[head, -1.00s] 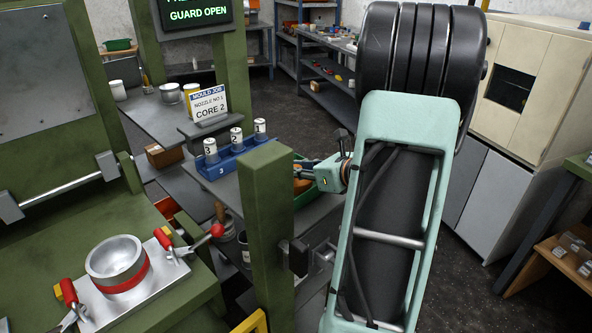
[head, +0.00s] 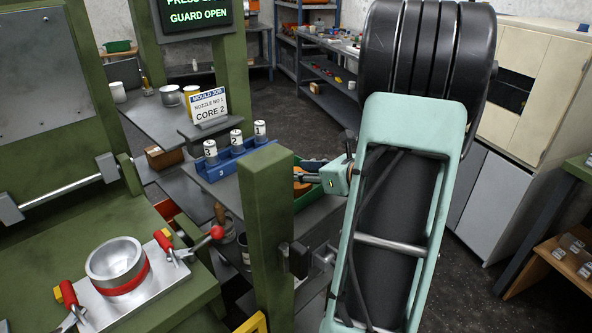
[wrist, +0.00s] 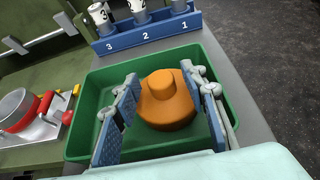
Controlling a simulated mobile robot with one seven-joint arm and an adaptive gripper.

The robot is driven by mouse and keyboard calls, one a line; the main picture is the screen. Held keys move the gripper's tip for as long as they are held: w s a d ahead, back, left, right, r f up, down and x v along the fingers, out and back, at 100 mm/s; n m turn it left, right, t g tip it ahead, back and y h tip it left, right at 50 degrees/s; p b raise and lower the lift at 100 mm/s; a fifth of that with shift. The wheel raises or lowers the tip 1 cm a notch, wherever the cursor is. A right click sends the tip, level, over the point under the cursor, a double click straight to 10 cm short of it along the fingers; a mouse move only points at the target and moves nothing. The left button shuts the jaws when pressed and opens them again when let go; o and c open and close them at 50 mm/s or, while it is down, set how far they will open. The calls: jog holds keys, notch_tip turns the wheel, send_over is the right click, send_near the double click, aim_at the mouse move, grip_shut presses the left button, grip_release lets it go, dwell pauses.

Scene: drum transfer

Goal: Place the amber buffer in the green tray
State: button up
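The amber buffer (wrist: 167,108), an orange round piece with a smaller knob on top, sits upright inside the green tray (wrist: 77,135) in the wrist view. In the head view only a bit of the buffer (head: 301,188) shows in the tray (head: 309,199), behind a green post and below my gripper. My gripper (wrist: 161,74) has its two blue fingers apart, one on each side of the buffer. Narrow gaps show between the fingers and the buffer. The buffer's underside is hidden.
A blue rack (head: 233,166) with several white numbered cylinders stands just beyond the tray. A green post (head: 268,235) rises close to the tray's left. A steel bowl with a red band (head: 118,265) sits on a clamp plate at lower left.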

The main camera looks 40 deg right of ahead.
jog(key=v, duration=1)
jog(key=shift+s, duration=0.2)
